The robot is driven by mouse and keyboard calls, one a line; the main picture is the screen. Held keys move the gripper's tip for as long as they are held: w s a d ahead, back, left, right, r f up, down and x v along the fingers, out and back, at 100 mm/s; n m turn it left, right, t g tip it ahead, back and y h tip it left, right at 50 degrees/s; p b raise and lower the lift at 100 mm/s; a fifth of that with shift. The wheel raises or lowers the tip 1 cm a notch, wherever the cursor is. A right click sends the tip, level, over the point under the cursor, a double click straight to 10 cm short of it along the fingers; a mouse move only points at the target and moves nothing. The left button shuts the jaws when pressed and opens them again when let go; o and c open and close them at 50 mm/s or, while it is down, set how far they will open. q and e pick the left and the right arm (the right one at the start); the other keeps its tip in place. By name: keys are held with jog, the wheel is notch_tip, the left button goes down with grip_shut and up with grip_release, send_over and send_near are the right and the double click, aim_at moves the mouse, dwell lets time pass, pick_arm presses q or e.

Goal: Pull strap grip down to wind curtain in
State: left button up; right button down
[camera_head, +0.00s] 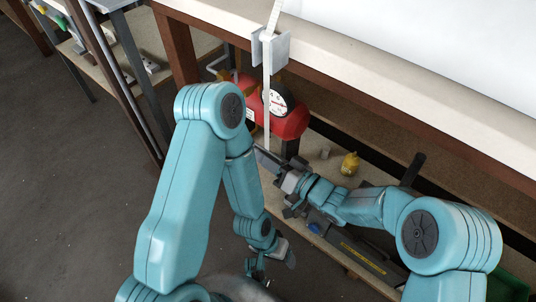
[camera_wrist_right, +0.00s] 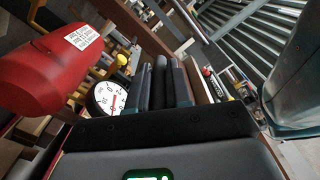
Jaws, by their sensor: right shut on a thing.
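A pale strap (camera_head: 267,110) runs down through a white bracket (camera_head: 270,48) at the workbench's front edge. It hangs straight in front of a red tank. My right gripper (camera_head: 264,159) is at the strap's lower end, its jaws closed there on the strap grip. The grip itself is mostly hidden by the fingers. In the right wrist view the dark fingers (camera_wrist_right: 163,82) stand close together; what is between them is hard to make out. My left gripper (camera_head: 262,268) hangs low, apart from the strap; its jaw opening is unclear. No curtain can be made out for certain.
The workbench (camera_head: 440,95) has a pale top with a white surface above it. A red tank (camera_head: 290,122) with a round gauge (camera_head: 278,100) sits under it, near the strap. A yellow bottle (camera_head: 350,163) stands on the lower shelf. The floor at left is clear.

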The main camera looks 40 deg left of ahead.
jog(key=c, duration=1.1)
grip_release()
jog(key=shift+o, duration=0.2)
jog(key=s+d+p, duration=0.1)
jog(key=d+p, duration=0.3)
jog(key=d, duration=1.2)
jog(key=shift+s+d, duration=0.15)
